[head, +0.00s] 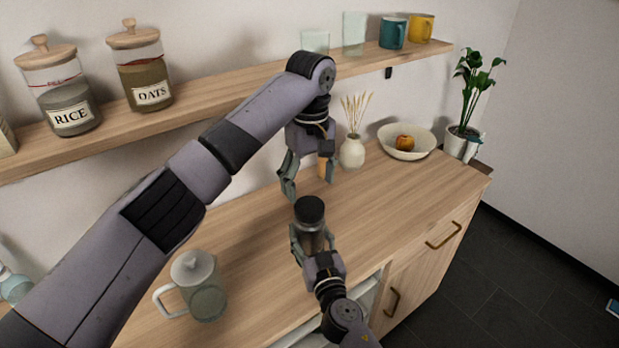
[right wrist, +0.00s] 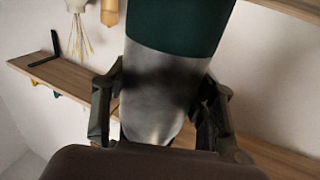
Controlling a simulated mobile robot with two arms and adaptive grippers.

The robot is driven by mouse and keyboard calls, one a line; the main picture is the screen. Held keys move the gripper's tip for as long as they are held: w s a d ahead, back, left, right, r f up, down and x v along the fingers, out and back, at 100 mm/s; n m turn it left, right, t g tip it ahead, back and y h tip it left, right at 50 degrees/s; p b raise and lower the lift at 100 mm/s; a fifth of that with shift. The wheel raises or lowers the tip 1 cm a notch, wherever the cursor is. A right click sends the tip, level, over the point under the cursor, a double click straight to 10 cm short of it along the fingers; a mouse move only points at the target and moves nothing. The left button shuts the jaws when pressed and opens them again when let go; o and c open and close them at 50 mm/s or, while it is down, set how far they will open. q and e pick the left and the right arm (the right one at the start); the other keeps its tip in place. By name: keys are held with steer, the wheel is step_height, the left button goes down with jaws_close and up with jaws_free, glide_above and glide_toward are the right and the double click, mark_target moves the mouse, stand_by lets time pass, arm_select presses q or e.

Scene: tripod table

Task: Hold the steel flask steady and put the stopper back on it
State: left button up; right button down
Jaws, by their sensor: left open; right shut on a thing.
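The steel flask (head: 313,238) is upright in my right gripper (head: 314,234), over the wooden counter. In the right wrist view, which is upside down, the flask (right wrist: 158,85) has a bare steel part between the fingers and a dark green lower part. A dark round piece that looks like the stopper (head: 309,209) tops the flask in the head view; how firmly it sits is unclear. My left gripper (head: 310,188) is open and empty, pointing down just behind and above the flask top. The flask's base is hidden in the head view.
A glass jug (head: 203,297) stands at the counter's front left. Behind my left gripper are a tan object (head: 323,167), a vase (head: 352,153) and a bowl (head: 407,150) with fruit. The shelf (head: 210,92) with jars and mugs runs above. The counter right of the flask is clear.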

mark_target(310, 205)
arm_select(q)
steer(key=n, duration=0.5)
steer(key=shift+r+n, duration=0.15)
steer(key=shift+n, duration=0.25)
steer(key=n, duration=0.4)
steer(key=shift+r, duration=0.1)
steer(key=shift+f, duration=4.05)
